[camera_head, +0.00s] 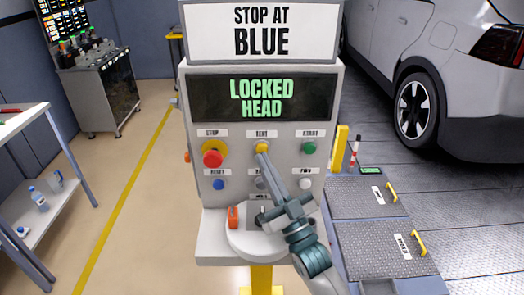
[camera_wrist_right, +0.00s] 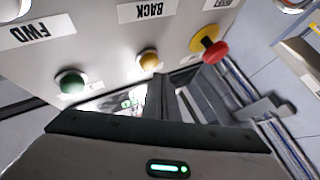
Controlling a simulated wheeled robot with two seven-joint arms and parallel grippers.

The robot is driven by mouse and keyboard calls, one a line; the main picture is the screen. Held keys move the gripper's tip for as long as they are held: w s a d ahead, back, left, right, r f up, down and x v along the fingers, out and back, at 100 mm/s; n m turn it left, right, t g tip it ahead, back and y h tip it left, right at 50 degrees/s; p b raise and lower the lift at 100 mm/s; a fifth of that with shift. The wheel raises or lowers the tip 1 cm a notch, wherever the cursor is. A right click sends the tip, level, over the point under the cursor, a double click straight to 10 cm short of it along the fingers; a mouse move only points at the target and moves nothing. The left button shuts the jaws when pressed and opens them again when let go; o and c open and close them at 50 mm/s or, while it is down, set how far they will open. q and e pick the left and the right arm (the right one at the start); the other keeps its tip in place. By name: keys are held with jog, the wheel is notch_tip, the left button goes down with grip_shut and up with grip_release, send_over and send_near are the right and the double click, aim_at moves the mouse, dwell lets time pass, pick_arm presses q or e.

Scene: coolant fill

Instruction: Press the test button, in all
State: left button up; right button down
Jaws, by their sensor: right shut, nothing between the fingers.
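The yellow test button (camera_head: 262,148) sits under the TEST label, in the middle of the panel's upper row. It also shows in the right wrist view (camera_wrist_right: 150,60). My right gripper (camera_head: 262,157) is shut and empty, its tips right at the lower edge of the button in the head view. I cannot tell whether they touch it. In the right wrist view the fingers (camera_wrist_right: 166,98) point towards the button. The display (camera_head: 262,98) reads LOCKED HEAD in green. A sign (camera_head: 262,32) above reads STOP AT BLUE. My left gripper is out of view.
A red stop button (camera_head: 212,155) is left of the test button and a green start button (camera_head: 309,147) right. A blue reset button (camera_head: 218,185) and a white button (camera_head: 305,183) sit lower. An orange-red part (camera_head: 233,217) stands on the ledge below the panel.

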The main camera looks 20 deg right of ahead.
jog(key=shift+w+d, duration=0.25)
jog(key=shift+w, duration=0.6)
dwell(0.9)
jog(key=shift+s, duration=0.1)
dwell(0.3)
jog(key=shift+s+a, duration=0.3)
jog(key=shift+s, duration=0.5)
jog(key=shift+p, duration=0.3)
jog(key=shift+s+a+p, duration=0.2)
jog(key=shift+s, duration=0.6)
jog(key=shift+s+a+p, duration=0.25)
jog(key=shift+s, duration=0.55)
jog(key=shift+s+a+p, duration=0.2)
jog(key=shift+s, duration=0.6)
jog(key=shift+s+f, duration=0.1)
